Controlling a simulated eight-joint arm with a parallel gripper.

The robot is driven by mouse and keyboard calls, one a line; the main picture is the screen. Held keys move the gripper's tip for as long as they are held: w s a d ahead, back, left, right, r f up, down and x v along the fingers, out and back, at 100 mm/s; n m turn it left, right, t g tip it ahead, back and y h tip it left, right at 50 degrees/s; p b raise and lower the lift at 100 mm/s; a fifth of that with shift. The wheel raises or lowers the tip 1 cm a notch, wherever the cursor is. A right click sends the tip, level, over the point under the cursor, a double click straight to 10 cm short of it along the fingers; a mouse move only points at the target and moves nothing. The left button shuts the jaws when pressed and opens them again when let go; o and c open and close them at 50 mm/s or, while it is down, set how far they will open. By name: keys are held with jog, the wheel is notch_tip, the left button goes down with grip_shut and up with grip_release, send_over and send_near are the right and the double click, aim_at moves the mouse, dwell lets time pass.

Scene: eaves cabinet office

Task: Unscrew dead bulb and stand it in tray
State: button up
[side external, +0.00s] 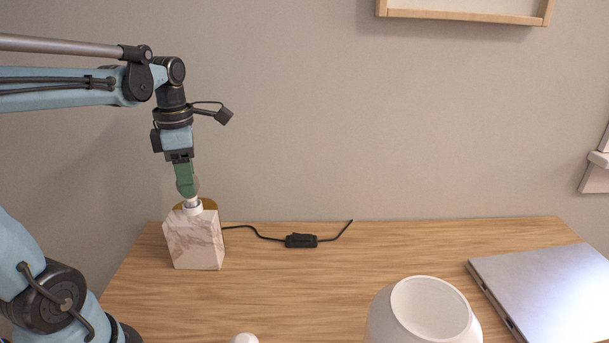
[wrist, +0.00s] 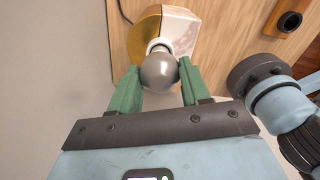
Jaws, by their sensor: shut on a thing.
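The dead bulb (side external: 196,185) is a greyish globe standing upright in the socket on top of the marble lamp base (side external: 195,245). My gripper (side external: 187,187) points straight down over the lamp, its green fingers shut on the bulb. In the wrist view the grey bulb (wrist: 159,72) sits between the two green fingertips, with its white neck meeting the lamp. Whether its thread is loose in the socket cannot be seen.
A white globe shade (side external: 380,318) with an open top stands at the front. A small white rounded thing (side external: 244,339) is cut off at the bottom edge. A laptop (side external: 545,290) lies at right. A black cord switch (side external: 300,240) lies behind. The desk's middle is clear.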

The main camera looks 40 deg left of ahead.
jog(key=shift+r, duration=1.55)
jog(key=s+d+f+m, duration=0.1)
jog(key=s+d+m, duration=0.1)
jog(key=d, duration=0.5)
jog(key=s+d+m, duration=0.2)
jog(key=d+m, duration=0.1)
jog(key=d, duration=0.5)
jog(key=s+d+f+m, duration=0.4)
jog(key=s+d, duration=0.4)
jog(key=s, duration=0.2)
jog(key=shift+d+f+m, duration=0.2)
jog(key=shift+f+m, duration=0.1)
jog(key=shift+m, duration=0.3)
jog(key=shift+f, duration=2.85)
